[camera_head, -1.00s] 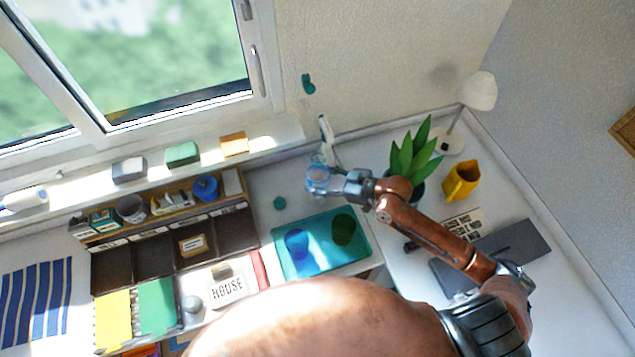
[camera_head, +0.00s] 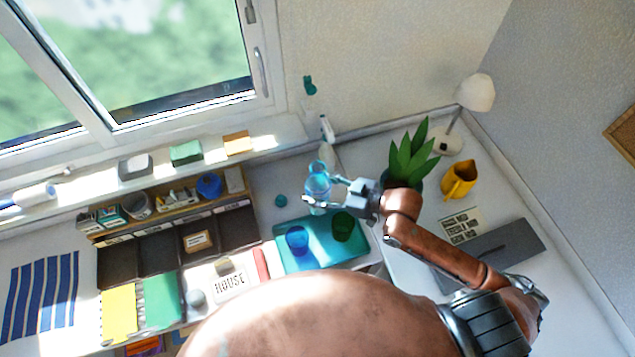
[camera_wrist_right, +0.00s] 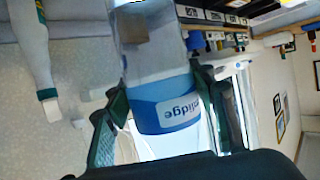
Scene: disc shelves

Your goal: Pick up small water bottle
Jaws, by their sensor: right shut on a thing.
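A small clear water bottle with a blue tint (camera_head: 317,178) is upright in the head view, at the back of the desk near the wall. My right gripper (camera_head: 325,197) is around its lower part and shut on it. In the right wrist view the bottle (camera_wrist_right: 150,50) fills the middle, with a blue label (camera_wrist_right: 168,103) between the two dark fingers (camera_wrist_right: 165,115). Whether its base is clear of the desk is hard to tell. My left gripper is not in view.
A teal tray (camera_head: 335,262) with a blue cup (camera_head: 297,240) and a dark green cup (camera_head: 343,227) lies just in front. A potted plant (camera_head: 411,158), yellow mug (camera_head: 458,181) and white lamp (camera_head: 476,93) stand right. A desk organizer (camera_head: 170,240) is left.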

